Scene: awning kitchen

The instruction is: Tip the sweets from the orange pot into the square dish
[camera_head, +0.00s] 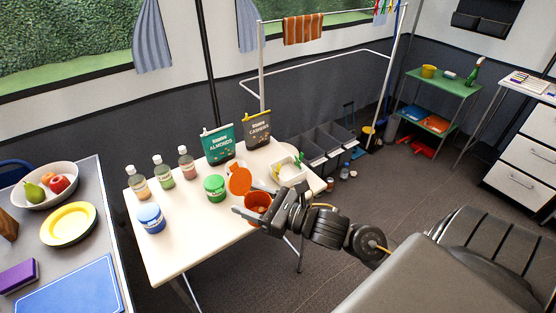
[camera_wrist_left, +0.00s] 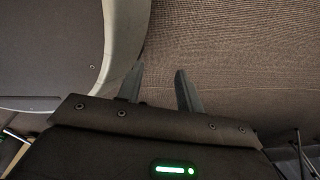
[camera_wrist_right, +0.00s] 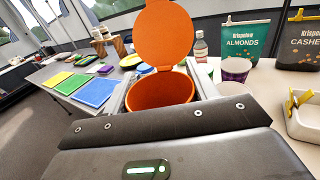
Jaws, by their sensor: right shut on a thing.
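The orange pot (camera_head: 258,201) is held by my right gripper (camera_head: 250,207) above the front edge of the cream table. Its round lid (camera_head: 240,181) stands open. In the right wrist view the pot (camera_wrist_right: 160,92) sits between the two fingers, looking about upright; I cannot make out the sweets inside clearly. The white square dish (camera_head: 291,181) stands on the table just right of and behind the pot. It also shows at the right edge of the right wrist view (camera_wrist_right: 302,128), with a yellow clip on its rim. My left gripper (camera_wrist_left: 157,78) is open and empty, over the floor.
A green-lidded jar (camera_head: 215,188) stands left of the pot, and a blue-lidded jar (camera_head: 150,218) farther left. Several bottles, an almonds bag (camera_head: 219,146) and a cashews bag (camera_head: 257,130) line the back. The table's front left is clear.

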